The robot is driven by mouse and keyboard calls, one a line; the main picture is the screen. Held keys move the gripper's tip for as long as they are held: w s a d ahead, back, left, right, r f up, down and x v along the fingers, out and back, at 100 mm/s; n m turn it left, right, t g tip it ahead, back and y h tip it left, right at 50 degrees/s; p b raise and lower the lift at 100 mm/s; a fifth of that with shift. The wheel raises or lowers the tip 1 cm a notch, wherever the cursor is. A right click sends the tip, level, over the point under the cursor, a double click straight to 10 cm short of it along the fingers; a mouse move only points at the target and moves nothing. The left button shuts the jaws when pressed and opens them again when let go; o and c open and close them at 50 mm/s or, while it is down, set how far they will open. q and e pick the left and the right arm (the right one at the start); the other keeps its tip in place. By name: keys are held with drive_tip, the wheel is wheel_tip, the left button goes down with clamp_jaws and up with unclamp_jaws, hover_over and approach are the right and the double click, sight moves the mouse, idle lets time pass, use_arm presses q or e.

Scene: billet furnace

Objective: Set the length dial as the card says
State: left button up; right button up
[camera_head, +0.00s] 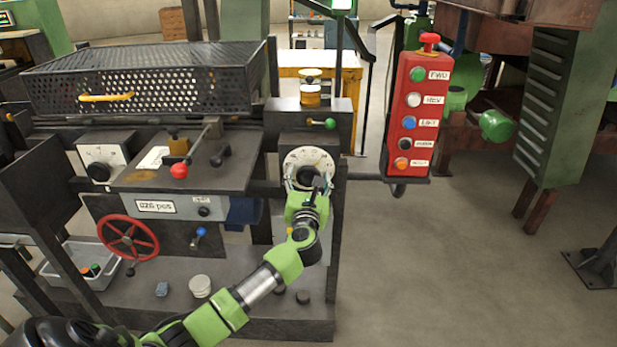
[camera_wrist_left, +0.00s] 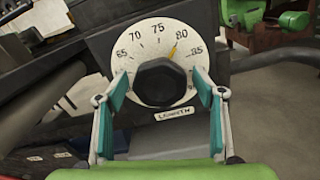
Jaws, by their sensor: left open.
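The length dial (camera_wrist_left: 145,34) is a round white plate marked "LENGTH", with numbers from about 65 upward. Its yellow pointer (camera_wrist_left: 173,50) stands close to the 80 mark. A black knob (camera_wrist_left: 167,82) sits at its centre. The dial (camera_head: 306,158) also shows in the head view, on the front of the machine. My left gripper (camera_wrist_left: 160,84) is open, with one finger on each side of the knob; I cannot tell whether they touch it. In the head view, my left gripper (camera_head: 318,188) partly covers the dial. A white card (camera_head: 155,206) on the machine front has lettering I cannot read surely.
A red button box (camera_head: 409,118) hangs to the right of the dial. A green-tipped lever (camera_head: 329,124) is just above it. Another dial (camera_head: 98,170), a red handwheel (camera_head: 128,238) and a red-knobbed lever (camera_head: 179,170) are to the left.

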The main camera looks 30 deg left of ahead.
use_arm(q)
drive_tip(key=c, duration=1.1)
